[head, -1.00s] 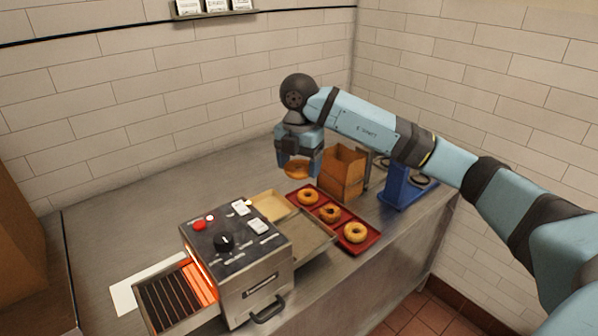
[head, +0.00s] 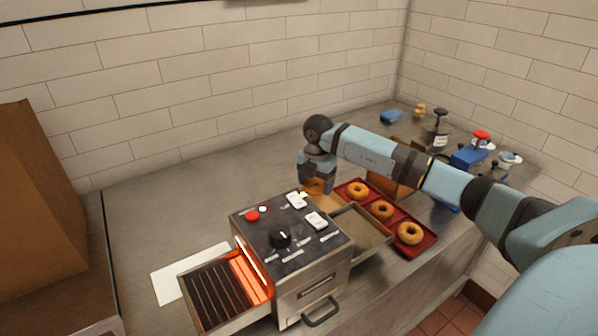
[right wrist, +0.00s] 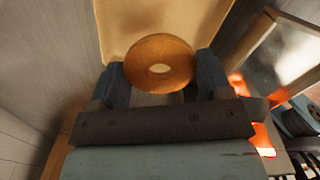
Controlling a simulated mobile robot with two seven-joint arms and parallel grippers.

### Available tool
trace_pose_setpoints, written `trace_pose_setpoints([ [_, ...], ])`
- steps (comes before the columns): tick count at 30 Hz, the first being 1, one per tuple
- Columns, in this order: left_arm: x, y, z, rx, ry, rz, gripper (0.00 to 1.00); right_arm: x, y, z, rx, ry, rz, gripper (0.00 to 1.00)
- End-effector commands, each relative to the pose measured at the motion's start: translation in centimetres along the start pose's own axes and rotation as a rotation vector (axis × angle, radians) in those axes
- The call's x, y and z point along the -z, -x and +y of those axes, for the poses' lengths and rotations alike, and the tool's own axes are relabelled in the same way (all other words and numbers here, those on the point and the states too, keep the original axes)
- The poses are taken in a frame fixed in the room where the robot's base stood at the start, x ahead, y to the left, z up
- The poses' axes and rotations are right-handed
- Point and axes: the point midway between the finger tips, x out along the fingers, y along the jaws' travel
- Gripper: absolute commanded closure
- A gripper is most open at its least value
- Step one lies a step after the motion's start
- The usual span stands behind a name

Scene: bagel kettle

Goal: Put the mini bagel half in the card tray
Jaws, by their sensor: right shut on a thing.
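My right gripper (head: 317,182) is shut on the mini bagel half (head: 314,187), an orange-brown ring. In the right wrist view the bagel half (right wrist: 178,52) sits between the two blue fingers (right wrist: 160,80), its hole visible. The card tray (head: 328,204) is a shallow tan tray behind the toaster, partly hidden by the toaster and my gripper. In the right wrist view the card tray (right wrist: 113,35) lies below and beyond the bagel half. Whether the bagel half touches it I cannot tell. My left gripper is not in view.
The conveyor toaster (head: 290,255) with a glowing inlet stands close in front, with a metal chute (head: 362,232) on its right. A red tray (head: 428,246) holds three bagels. A brown box (head: 385,180) stands behind it. The back-left counter (head: 190,195) is clear.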

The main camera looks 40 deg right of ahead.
Motion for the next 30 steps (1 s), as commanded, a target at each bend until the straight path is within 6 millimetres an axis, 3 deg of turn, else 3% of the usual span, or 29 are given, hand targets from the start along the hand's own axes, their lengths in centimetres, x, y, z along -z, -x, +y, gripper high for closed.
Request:
trace_pose_setpoints([
  [4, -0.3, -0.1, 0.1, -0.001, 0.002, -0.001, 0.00, -0.8, -1.2, -0.5, 0.003, -0.009, -0.005, 0.50],
  [21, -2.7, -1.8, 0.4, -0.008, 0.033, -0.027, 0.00, -0.8, -5.9, -0.4, 0.001, -0.008, -0.004, 0.50],
  [30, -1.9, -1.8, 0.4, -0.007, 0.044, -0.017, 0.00, -0.8, -6.4, -0.4, 0.001, -0.008, -0.005, 0.50],
])
